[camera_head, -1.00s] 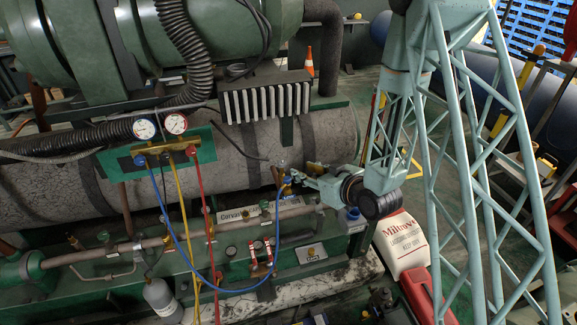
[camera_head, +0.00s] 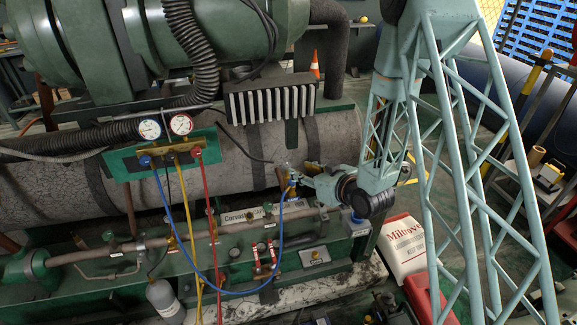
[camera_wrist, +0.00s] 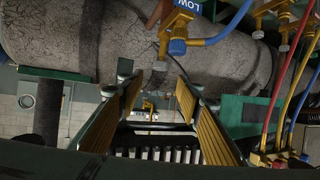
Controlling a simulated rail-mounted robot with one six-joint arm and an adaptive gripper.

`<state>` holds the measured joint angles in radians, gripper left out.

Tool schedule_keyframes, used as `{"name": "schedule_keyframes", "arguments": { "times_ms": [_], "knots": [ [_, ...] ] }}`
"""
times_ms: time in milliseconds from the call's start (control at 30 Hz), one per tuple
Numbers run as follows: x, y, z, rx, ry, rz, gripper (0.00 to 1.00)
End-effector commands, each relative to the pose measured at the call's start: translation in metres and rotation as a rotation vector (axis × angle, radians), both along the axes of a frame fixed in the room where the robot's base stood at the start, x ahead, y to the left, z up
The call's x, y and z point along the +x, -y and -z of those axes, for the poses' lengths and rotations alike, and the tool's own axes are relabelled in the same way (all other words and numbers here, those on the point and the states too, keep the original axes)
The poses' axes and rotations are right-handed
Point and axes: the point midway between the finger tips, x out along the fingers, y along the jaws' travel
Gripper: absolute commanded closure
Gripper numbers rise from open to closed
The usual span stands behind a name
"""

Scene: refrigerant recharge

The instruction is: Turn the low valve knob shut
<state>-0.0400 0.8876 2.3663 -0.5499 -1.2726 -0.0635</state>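The LOW tag (camera_wrist: 188,5) is at the top of the wrist view, on a brass valve fitting. A blue knob (camera_wrist: 177,47) sits below the tag, and a blue hose (camera_wrist: 232,27) leads off to the right. My gripper (camera_wrist: 157,80) is open and empty, its two ribbed fingers apart. The knob lies beyond the fingertips, not between them. In the head view my gripper (camera_head: 299,179) is close to the end of the blue hose (camera_head: 284,208). There the knob is too small to make out, and contact cannot be told.
The gauge manifold (camera_head: 157,167) with blue, yellow and red hoses hangs left of my arm. A large grey insulated pipe (camera_head: 235,160) runs behind the valve. The finned black block (camera_head: 268,100) is above it. A white sack (camera_head: 405,245) stands at right.

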Motion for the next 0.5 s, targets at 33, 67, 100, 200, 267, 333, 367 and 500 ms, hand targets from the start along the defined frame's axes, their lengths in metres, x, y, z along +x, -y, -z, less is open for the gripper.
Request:
{"name": "schedule_keyframes", "arguments": {
  "times_ms": [33,67,100,200,267,333,367,500],
  "knots": [
    [0.006,-0.005,0.003,0.001,0.002,-0.001,0.68],
    [0.008,-0.007,0.004,0.001,0.002,-0.001,0.68],
    [0.012,-0.010,0.006,0.001,0.002,-0.001,0.68],
    [0.022,-0.016,0.012,0.000,0.001,-0.003,0.68],
    [0.028,-0.021,0.015,0.000,0.001,-0.003,0.68],
    [0.035,-0.026,0.018,0.000,0.001,-0.001,0.68],
    [0.038,-0.028,0.020,0.001,0.001,-0.001,0.68],
    [0.052,-0.037,0.026,0.001,0.002,-0.001,0.68]
  ]
}}
